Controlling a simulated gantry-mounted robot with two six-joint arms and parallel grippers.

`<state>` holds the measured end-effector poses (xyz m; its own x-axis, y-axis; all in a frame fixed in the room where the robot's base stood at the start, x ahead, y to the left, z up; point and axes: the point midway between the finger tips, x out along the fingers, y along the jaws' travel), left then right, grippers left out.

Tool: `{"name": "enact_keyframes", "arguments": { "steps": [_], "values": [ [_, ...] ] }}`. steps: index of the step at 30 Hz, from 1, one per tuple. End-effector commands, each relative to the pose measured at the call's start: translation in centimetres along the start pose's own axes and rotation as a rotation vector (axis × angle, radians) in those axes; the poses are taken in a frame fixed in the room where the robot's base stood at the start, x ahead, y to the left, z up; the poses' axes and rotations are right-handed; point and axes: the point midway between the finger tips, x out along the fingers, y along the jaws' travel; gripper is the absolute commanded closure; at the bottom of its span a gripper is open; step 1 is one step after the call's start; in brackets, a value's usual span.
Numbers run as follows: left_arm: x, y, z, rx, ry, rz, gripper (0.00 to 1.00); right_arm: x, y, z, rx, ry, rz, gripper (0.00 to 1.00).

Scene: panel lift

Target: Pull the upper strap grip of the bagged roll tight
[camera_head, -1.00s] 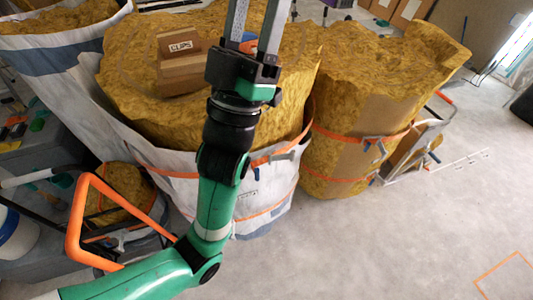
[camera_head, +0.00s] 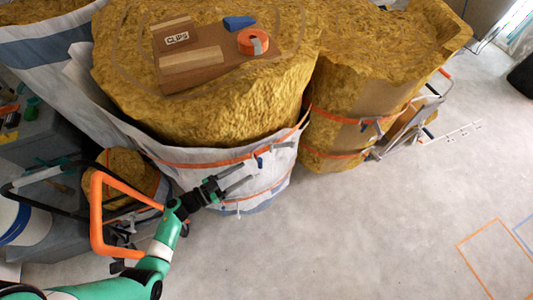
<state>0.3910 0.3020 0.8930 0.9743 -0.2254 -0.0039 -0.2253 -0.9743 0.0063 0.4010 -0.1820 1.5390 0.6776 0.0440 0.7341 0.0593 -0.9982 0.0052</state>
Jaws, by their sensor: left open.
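The bagged roll is a large yellow fibrous roll (camera_head: 200,105) in a white bag (camera_head: 205,172) at the middle left. An orange upper strap (camera_head: 205,163) runs around the bag, with a grey grip (camera_head: 284,146) and a small blue tab (camera_head: 259,163) at its front right. A lower orange strap (camera_head: 262,193) runs beneath it. My left gripper (camera_head: 249,175) is open in front of the bag, its two fingers pointing right, just below the upper strap and left of the grey grip. Nothing shows between the fingers. My right gripper is out of view.
A box marked CLIPS (camera_head: 177,39), an orange tape roll (camera_head: 252,42) and a blue block (camera_head: 239,23) lie on top. A second strapped roll (camera_head: 345,120) stands to the right. An orange frame (camera_head: 97,215) is beside my left arm.

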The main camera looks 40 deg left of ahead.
Motion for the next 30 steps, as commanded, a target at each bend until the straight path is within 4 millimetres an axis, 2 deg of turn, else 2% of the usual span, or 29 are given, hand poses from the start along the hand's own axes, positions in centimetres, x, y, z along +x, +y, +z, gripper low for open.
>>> {"name": "enact_keyframes", "arguments": {
  "steps": [9,15,25,26,30],
  "values": [
    [6.9,0.0,0.3,0.004,0.004,0.004,0.47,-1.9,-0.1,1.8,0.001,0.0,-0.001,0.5],
    [10.0,0.0,0.1,0.004,0.004,0.002,0.47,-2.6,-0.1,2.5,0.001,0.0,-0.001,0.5],
    [10.8,-0.1,-0.2,0.003,0.003,-0.001,0.47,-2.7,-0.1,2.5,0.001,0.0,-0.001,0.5],
    [10.7,-0.1,-0.2,0.003,0.003,-0.001,0.49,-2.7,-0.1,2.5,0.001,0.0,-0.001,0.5],
    [10.7,-0.1,-0.2,0.003,0.003,-0.001,0.74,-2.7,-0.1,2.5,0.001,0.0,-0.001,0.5]
  ]
}}
